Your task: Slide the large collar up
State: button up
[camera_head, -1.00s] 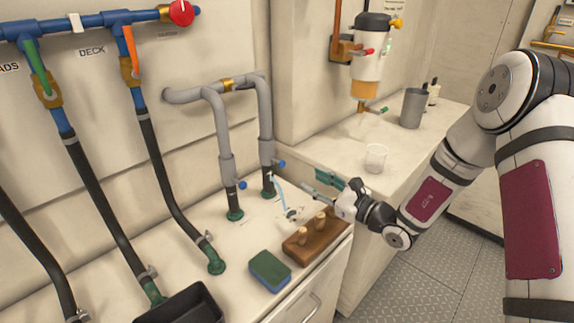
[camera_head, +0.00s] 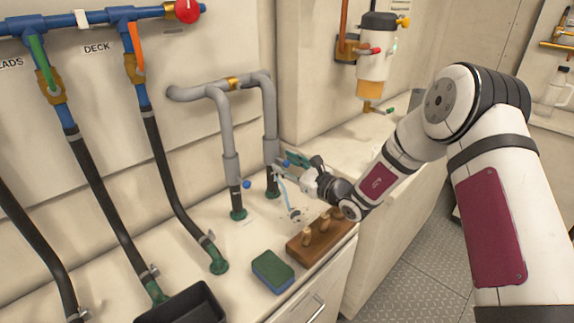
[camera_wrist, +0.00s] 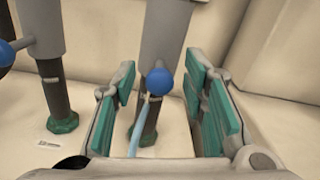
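Two grey pipes end in wider grey collars over black hose stubs with green feet. The left collar (camera_head: 231,168) has a blue knob (camera_head: 247,184) on its side. The right collar (camera_head: 271,150) also shows in the wrist view (camera_wrist: 166,38), with a blue knob (camera_wrist: 159,81) facing me. A light blue cord (camera_wrist: 141,122) hangs below that knob. My gripper (camera_wrist: 160,108) is open, its teal pads on either side of the right pipe in the wrist view. I cannot tell whether the pads touch the collar. In the head view my gripper (camera_head: 284,162) is beside this pipe.
A wooden block with pegs (camera_head: 318,238) and a green-and-blue sponge (camera_head: 272,271) lie on the counter below my arm. A black tray (camera_head: 185,305) sits at the front. Black hoses (camera_head: 168,180) stand to the left. The right counter is partly hidden by my arm.

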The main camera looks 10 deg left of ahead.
grip_shut()
notch_tip(320, 180, up, 7)
jog(key=p, duration=0.3)
jog(key=shift+f, duration=0.2)
grip_release()
jog(key=shift+d, duration=0.1)
